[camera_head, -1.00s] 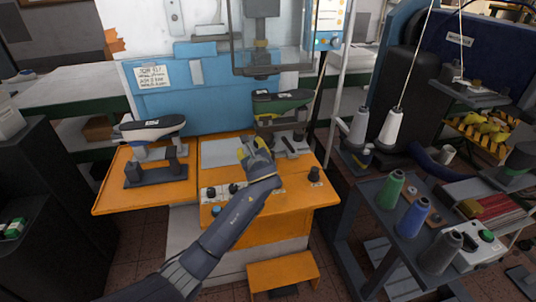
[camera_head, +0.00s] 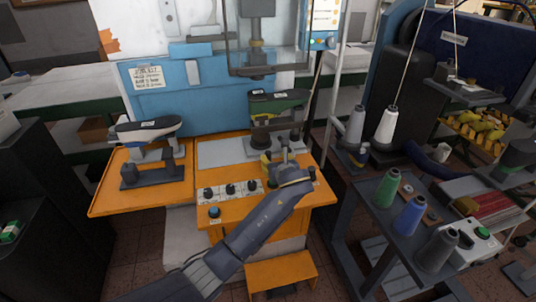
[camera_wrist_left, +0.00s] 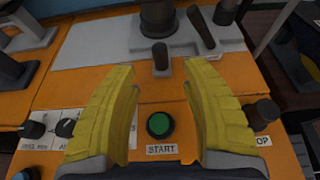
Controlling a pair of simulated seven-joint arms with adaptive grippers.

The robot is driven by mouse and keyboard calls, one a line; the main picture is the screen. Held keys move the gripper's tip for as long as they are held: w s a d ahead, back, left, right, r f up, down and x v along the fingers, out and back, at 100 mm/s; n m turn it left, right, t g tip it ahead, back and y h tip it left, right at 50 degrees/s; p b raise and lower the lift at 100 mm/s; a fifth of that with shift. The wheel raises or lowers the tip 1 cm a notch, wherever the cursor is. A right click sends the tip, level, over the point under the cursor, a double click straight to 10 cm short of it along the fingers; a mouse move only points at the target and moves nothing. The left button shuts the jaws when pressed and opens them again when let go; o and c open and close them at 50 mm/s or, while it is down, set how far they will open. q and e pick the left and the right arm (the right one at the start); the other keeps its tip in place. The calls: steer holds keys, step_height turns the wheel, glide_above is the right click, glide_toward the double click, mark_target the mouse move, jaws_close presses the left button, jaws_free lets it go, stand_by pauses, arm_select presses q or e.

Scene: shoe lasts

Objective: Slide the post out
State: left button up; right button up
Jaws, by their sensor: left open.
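My left gripper (camera_head: 272,166) is over the right part of the orange machine table. In the wrist view its two yellow fingers (camera_wrist_left: 160,82) are spread apart with nothing between them. A short dark post (camera_wrist_left: 161,57) stands upright on a small grey foot beyond the fingertips, apart from them. Behind it are a thicker round post (camera_wrist_left: 157,17) and a tilted dark lever (camera_wrist_left: 201,30) on a grey plate. I cannot tell which post the task means. My right gripper is not in view.
A green START button (camera_wrist_left: 160,124) lies below and between the fingers, with a dark knob (camera_wrist_left: 264,112) at right. Another last (camera_head: 146,130) rests on a stand at left. A press head (camera_head: 257,55) hangs above. Thread cones (camera_head: 388,187) stand on the right cart.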

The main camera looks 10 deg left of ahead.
mark_target(269, 154)
arm_select(q)
steer(key=x, duration=0.9)
steer(key=shift+w+a+f, duration=0.1)
steer(key=shift+w+a, duration=0.05)
steer(key=shift+w, duration=0.15)
steer(key=shift+c, duration=0.4)
jaws_close()
